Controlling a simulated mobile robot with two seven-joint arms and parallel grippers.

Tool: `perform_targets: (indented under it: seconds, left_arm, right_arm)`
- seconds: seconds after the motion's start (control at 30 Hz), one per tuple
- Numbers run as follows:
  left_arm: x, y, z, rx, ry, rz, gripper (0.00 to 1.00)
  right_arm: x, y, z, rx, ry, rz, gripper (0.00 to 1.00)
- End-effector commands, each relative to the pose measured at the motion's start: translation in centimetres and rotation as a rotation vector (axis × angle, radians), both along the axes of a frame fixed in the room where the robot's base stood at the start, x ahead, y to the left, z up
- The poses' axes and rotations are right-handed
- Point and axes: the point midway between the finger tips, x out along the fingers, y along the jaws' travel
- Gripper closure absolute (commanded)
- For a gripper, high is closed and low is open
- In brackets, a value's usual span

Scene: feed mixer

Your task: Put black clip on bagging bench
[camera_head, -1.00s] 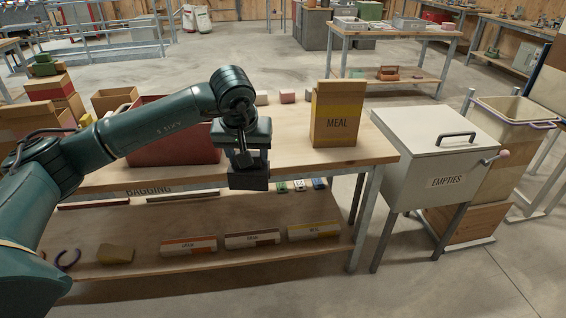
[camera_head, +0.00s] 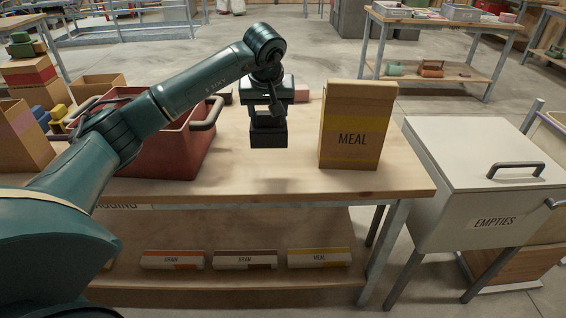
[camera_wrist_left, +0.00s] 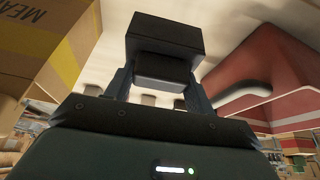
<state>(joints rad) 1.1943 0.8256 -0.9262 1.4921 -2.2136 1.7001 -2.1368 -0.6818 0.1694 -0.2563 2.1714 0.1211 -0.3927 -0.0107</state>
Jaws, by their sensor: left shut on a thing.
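My left gripper (camera_head: 268,117) is shut on a black block-shaped thing, likely the black clip (camera_head: 268,136), and holds it over the bagging bench (camera_head: 300,181). In the left wrist view the clip (camera_wrist_left: 163,40) sits between the two fingers, its dark face toward the camera. In the head view it hangs below the fingertips, between a red bin and a MEAL bag. I cannot tell whether its underside touches the wooden top. My right gripper is not in view.
A tan MEAL bag (camera_head: 350,125) stands upright on the bench to the right. A red bin (camera_head: 165,150) with a handle stands to the left. A white EMPTIES box (camera_head: 480,185) is right of the bench. Bare wood lies in front of the clip.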

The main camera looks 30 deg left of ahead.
Motion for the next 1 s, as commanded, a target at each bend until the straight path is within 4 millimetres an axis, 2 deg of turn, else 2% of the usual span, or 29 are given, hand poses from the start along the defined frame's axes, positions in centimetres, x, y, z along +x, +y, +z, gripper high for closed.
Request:
perform_targets:
  seconds: [0.13, 0.33, 0.57, 0.73, 0.8, 1.0]
  left_arm:
    - [0.0, 0.0, -1.5, 0.001, 0.004, 0.001, 0.68]
    - [-0.1, 0.0, -5.1, -0.001, 0.004, 0.002, 0.68]
    - [0.0, 0.0, -7.0, -0.001, 0.002, 0.001, 0.68]
    - [-0.1, -0.1, -9.4, -0.002, 0.003, 0.000, 0.68]
    - [-0.1, 0.0, -10.1, -0.001, 0.002, 0.001, 0.68]
    - [0.0, 0.0, -10.1, 0.000, -0.001, 0.001, 0.68]
  right_arm:
    - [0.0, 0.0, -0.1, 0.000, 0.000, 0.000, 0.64]
    - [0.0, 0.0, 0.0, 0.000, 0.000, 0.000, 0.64]
    - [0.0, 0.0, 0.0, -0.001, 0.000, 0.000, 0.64]
    - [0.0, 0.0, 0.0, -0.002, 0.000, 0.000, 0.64]
    - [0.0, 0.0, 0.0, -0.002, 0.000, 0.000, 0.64]
    - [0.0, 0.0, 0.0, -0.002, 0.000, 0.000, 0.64]
